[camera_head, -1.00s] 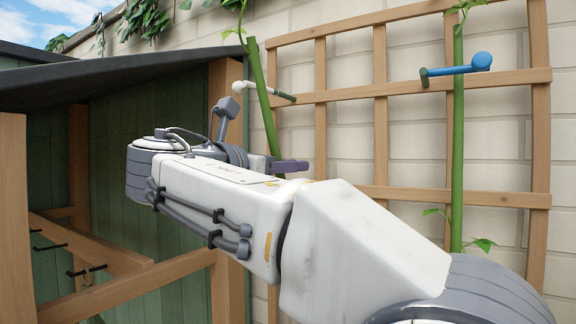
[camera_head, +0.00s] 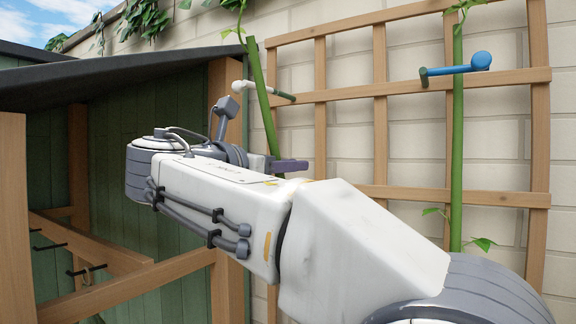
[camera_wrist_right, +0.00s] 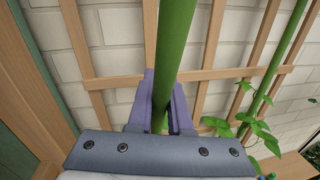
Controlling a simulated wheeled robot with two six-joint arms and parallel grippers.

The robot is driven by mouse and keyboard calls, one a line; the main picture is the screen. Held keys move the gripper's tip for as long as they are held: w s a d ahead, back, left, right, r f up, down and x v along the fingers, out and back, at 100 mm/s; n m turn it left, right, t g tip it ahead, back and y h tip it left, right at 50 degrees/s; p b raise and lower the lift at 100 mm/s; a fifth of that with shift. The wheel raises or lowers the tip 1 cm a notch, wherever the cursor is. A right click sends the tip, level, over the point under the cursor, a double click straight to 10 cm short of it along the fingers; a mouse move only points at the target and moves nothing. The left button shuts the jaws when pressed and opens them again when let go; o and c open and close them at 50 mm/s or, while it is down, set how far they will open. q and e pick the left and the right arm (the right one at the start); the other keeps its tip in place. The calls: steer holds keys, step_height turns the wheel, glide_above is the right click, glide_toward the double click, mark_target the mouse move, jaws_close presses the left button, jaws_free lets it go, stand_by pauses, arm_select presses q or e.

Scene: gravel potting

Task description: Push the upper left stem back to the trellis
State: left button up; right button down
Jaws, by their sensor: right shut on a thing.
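The upper left stem (camera_head: 262,85) is a thick green stalk. In the head view its top leans left, outside the left edge of the wooden trellis (camera_head: 380,120). My right gripper (camera_head: 288,166) is low on this stem, with one purple finger showing. In the right wrist view, the purple fingers of the right gripper (camera_wrist_right: 161,103) are closed around the stem (camera_wrist_right: 173,45), with the trellis (camera_wrist_right: 105,83) behind. My right arm hides the stem's lower part in the head view. My left gripper is not in view.
A white peg with a dark green end (camera_head: 282,95) sits by the left stem. A second green stem (camera_head: 457,150) stands upright at the right, with a blue peg (camera_head: 455,70) across it. A green shed wall (camera_head: 160,250) with wooden posts (camera_head: 225,120) is close on the left.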

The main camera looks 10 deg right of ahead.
stand_by(0.5)
steer(key=shift+w+d+r+g+y, duration=0.2)
steer(key=shift+w+d+g+y, duration=0.15)
steer(key=shift+w+d, duration=0.35)
steer(key=shift+w+d+r+g+y, duration=0.15)
steer(key=shift+w+d+g+y, duration=0.15)
steer(key=shift+w+d, duration=0.45)
steer(key=shift+w+d+r+g+y, duration=0.2)
steer(key=shift+w+d+g+y, duration=0.2)
steer(key=shift+w, duration=0.6)
steer(key=c, duration=0.8)
jaws_free()
steer(key=shift+c, duration=0.2)
